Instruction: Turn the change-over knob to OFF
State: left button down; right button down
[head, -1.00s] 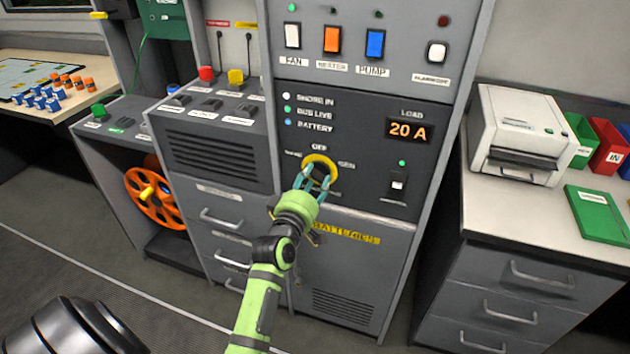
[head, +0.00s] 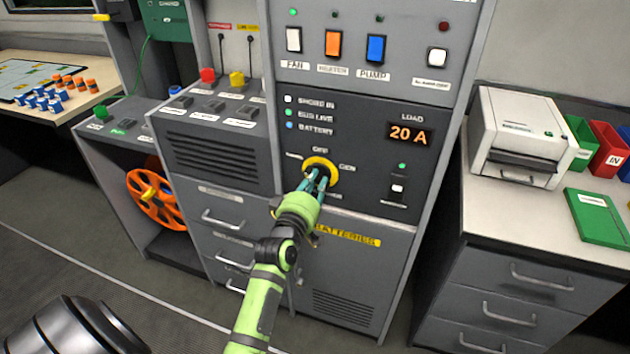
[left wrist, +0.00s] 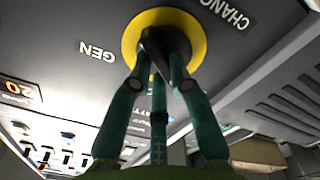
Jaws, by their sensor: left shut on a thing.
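The change-over knob is a dark knob (left wrist: 165,48) on a yellow ring (head: 321,164), set in the dark panel (head: 384,190) of the grey cabinet. OFF is printed above the ring and GEN to its right in the head view; the label at its left is too small to read. My left gripper (head: 318,181) reaches the knob from below, its teal fingers closed on it. The left wrist view shows the fingertips (left wrist: 160,73) on both sides of the knob. The fingers partly hide the knob, so its pointing direction is unclear. My right gripper is not in view.
A rocker switch (head: 398,187) sits right of the knob, below the 20 A display (head: 408,133). FAN, heater and PUMP switches (head: 333,43) are above. Drawers (head: 232,215) stand left of the cabinet, and a desk with a printer (head: 516,135) stands right.

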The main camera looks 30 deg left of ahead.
pick_arm(q)
jog(key=m+p, duration=0.2)
jog(key=m, duration=0.1)
jog(key=shift+r, duration=0.1)
jog(key=shift+m+p, duration=0.7)
jog(key=shift+m, duration=0.4)
jog(key=shift+m+p, duration=0.45)
jog(key=shift+m, duration=0.35)
jog(key=shift+f+m+p, duration=0.2)
jog(key=shift+m+p, duration=0.15)
jog(key=shift+m, duration=1.05)
jog(key=shift+f+m+p, duration=0.1)
jog(key=shift+m+p, duration=0.35)
jog(key=shift+m, duration=0.15)
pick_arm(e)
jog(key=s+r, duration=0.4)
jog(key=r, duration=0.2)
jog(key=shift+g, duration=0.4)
